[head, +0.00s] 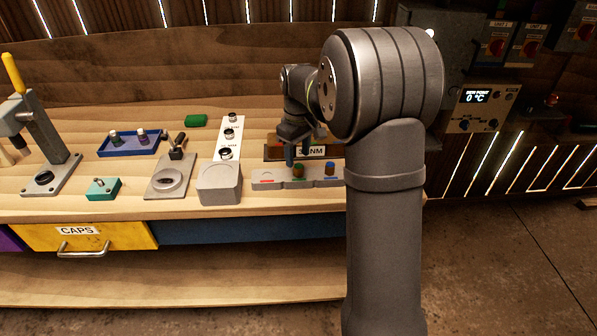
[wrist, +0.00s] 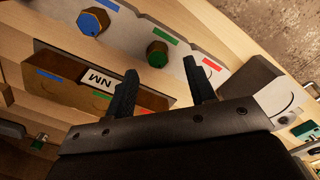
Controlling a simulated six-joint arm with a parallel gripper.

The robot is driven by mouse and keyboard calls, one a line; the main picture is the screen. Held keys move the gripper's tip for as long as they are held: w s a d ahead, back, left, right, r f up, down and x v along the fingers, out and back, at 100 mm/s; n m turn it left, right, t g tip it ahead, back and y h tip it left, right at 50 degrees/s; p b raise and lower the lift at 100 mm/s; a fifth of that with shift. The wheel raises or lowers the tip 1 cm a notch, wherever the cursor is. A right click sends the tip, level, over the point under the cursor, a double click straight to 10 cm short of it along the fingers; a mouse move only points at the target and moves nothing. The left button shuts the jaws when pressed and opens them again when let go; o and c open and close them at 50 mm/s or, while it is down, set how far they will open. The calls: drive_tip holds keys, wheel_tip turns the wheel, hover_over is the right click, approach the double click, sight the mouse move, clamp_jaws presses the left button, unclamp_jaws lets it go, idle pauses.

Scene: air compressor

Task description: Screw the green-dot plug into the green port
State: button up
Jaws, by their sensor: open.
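A grey block (head: 265,179) with red, green and blue marks lies at the bench's front edge. A plug with a green top (wrist: 157,53) stands upright beside its green mark; it also shows in the head view (head: 298,170). A blue-topped plug (wrist: 92,20) stands beside the blue mark. I see no plug by the red mark (wrist: 213,64). My gripper (wrist: 160,88) is open and empty, its fingers apart and pointing down. In the head view my gripper (head: 297,158) hangs close above and behind the green-topped plug. I cannot tell which place is the green port.
A brown block (wrist: 62,92) with blue, green and red marks and an NM label lies behind the grey block, partly hidden by my fingers. A grey box (head: 218,186) stands to the left. Further left are a blue tray (head: 128,152) and a lever press (head: 50,150).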

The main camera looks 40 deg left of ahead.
sight(299, 166)
wheel_tip(299, 166, down, 5)
drive_tip(key=shift+w+r, duration=0.1)
drive_tip(key=shift+w, duration=0.05)
clamp_jaws()
drive_tip(key=shift+r, duration=0.1)
drive_tip(key=shift+r, duration=0.65)
wheel_tip(299, 166, up, 3)
drive_tip(key=shift+f, duration=0.1)
drive_tip(key=w+d+r, duration=0.4)
drive_tip(key=d+r, duration=0.2)
drive_tip(key=d, duration=0.4)
drive_tip(key=w+a+n, duration=0.1)
drive_tip(key=w+a, duration=0.3)
drive_tip(key=a, duration=0.4)
drive_tip(key=w+a+r+n, duration=0.1)
drive_tip(key=w+a+n, duration=0.1)
drive_tip(key=w+a, duration=0.3)
drive_tip(key=a, duration=0.3)
drive_tip(key=shift+a, duration=0.4)
